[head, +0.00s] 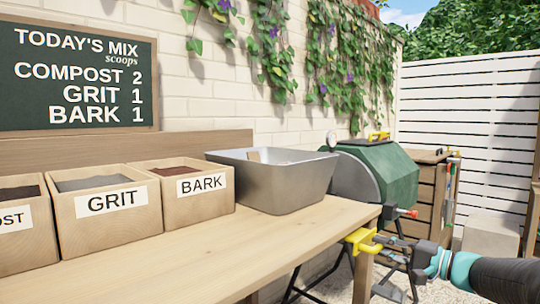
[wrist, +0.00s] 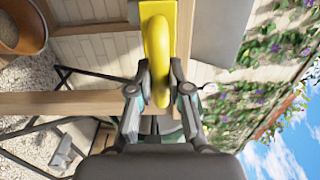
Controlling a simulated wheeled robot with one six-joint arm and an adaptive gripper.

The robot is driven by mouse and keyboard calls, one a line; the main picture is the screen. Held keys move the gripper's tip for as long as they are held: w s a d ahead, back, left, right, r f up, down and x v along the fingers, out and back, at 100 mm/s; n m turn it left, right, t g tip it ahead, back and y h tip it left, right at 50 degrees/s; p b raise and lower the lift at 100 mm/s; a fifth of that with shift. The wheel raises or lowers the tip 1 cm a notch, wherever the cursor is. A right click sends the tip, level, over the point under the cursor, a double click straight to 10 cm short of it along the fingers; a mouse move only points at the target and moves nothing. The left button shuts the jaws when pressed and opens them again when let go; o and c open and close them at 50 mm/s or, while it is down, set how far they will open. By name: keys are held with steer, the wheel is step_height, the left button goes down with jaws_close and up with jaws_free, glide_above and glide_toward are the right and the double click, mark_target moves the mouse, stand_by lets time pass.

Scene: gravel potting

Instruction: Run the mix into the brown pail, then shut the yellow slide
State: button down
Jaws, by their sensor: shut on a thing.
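The yellow slide (head: 358,238) sticks out at the right end of the wooden table, below and beside the grey metal tub (head: 285,180). Its yellow handle also fills the top middle of the wrist view (wrist: 158,40). My gripper (head: 384,246) reaches in from the right and is shut on the handle, with a finger on each side in the wrist view (wrist: 160,92). The brown pail (wrist: 38,22) shows partly at the wrist view's top left, with greyish material in it. The pail is not visible in the head view. I cannot tell how far the slide is open.
Wooden boxes labelled GRIT (head: 112,202) and BARK (head: 200,187), plus a partly cut-off one, stand left of the tub. A green drum (head: 385,175) and a wooden drawer cabinet (head: 432,190) stand behind. The table front (head: 250,245) is clear.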

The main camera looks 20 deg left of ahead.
steer(key=shift+x, duration=0.85)
steer(key=shift+w+a+b, duration=0.1)
steer(key=shift+b, duration=0.3)
steer(key=c, duration=0.7)
jaws_free()
steer(key=b+v, duration=0.2)
steer(key=v, duration=0.7)
